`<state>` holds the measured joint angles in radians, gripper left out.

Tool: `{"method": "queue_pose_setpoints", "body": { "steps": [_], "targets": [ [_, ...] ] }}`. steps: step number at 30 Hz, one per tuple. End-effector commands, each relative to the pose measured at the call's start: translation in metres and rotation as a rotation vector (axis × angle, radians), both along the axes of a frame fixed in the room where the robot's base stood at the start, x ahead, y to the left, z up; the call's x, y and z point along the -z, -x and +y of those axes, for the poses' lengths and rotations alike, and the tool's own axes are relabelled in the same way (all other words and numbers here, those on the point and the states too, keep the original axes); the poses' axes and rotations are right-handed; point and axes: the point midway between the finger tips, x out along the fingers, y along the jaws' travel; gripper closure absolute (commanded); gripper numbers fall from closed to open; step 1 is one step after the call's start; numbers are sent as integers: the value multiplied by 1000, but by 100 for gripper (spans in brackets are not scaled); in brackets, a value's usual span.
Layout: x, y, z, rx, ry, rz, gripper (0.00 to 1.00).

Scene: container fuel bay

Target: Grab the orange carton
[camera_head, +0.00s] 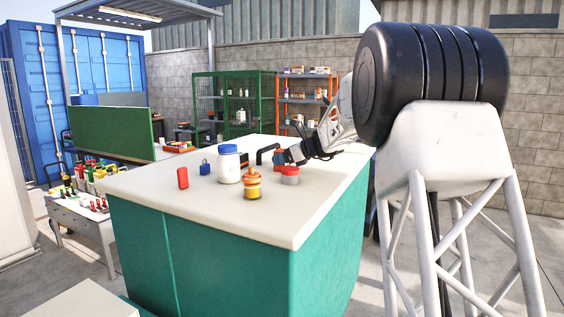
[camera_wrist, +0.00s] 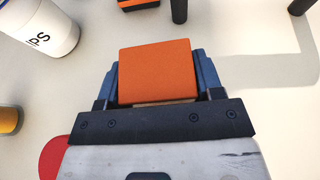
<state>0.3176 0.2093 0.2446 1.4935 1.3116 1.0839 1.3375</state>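The orange carton (camera_wrist: 156,70) fills the space between my gripper's two blue fingers in the wrist view. The fingers lie along its left and right sides with no clear gap, so my gripper (camera_wrist: 158,80) looks shut on it. In the head view my gripper (camera_head: 280,158) is low at the table's right part, behind a red-lidded grey jar (camera_head: 290,176). There the carton is mostly hidden, and I cannot tell whether it touches the table.
On the pale tabletop (camera_head: 200,215) stand a white bottle with a blue lid (camera_head: 229,165), an orange-capped yellow jar (camera_head: 252,184), a red object (camera_head: 182,178) and a blue padlock (camera_head: 205,167). A black handle-shaped object (camera_head: 267,153) is near my gripper. The table's front is clear.

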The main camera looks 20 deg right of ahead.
Motion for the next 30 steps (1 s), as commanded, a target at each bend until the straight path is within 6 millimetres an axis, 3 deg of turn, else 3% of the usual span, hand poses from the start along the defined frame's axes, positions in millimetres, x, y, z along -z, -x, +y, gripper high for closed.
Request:
{"method": "queue_pose_setpoints", "body": {
  "steps": [1,6,19,30],
  "targets": [
    [0,0,0,0,0,0,47],
    [0,0,0,0,0,0,70],
    [-10,0,0,1,0,-2,70],
    [-58,0,0,0,0,-3,70]
  ]
}}
